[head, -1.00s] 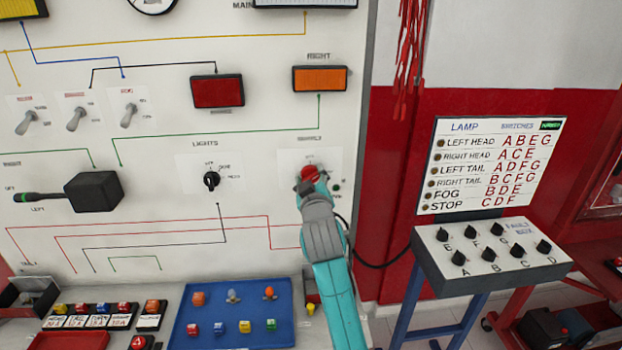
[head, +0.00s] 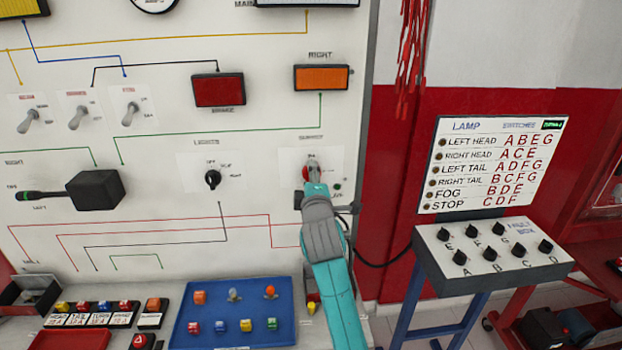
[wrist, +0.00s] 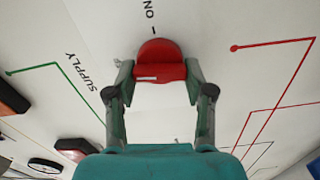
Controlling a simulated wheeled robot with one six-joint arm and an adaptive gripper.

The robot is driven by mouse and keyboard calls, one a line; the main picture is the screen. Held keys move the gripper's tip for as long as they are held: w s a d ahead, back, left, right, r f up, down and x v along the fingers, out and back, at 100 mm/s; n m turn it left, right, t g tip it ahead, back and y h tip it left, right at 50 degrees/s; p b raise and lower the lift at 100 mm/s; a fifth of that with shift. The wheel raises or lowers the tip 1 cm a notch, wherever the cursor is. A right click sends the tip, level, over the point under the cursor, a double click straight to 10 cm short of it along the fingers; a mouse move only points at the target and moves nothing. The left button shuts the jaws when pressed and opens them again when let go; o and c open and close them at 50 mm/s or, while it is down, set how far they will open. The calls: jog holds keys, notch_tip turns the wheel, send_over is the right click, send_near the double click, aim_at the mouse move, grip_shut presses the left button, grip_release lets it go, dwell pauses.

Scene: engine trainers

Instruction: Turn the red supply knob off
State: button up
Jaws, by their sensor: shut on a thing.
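The red supply knob (head: 312,174) is on the white panel, below the orange right lamp, and my gripper mostly covers it in the head view. In the wrist view the red knob (wrist: 160,62) sits between my two fingers, with a pale mark on its grip bar. My gripper (wrist: 158,72) is shut on the knob, one finger on each side. The word ON with a short line shows just beyond the knob in the wrist view, and SUPPLY is printed to its left. In the head view my arm reaches up to the panel from below.
A black lights knob (head: 212,179) is left of the supply knob. A blue tray (head: 238,335) with small parts lies below the panel. A fault box (head: 492,262) with several black knobs stands at the right, and a black cable runs near my arm.

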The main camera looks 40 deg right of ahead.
jog(key=shift+f+n, duration=0.1)
jog(key=shift+n, duration=0.8)
jog(key=o, duration=1.2)
jog(key=shift+c, duration=0.2)
jog(key=v, duration=1.2)
jog(key=shift+f, duration=0.1)
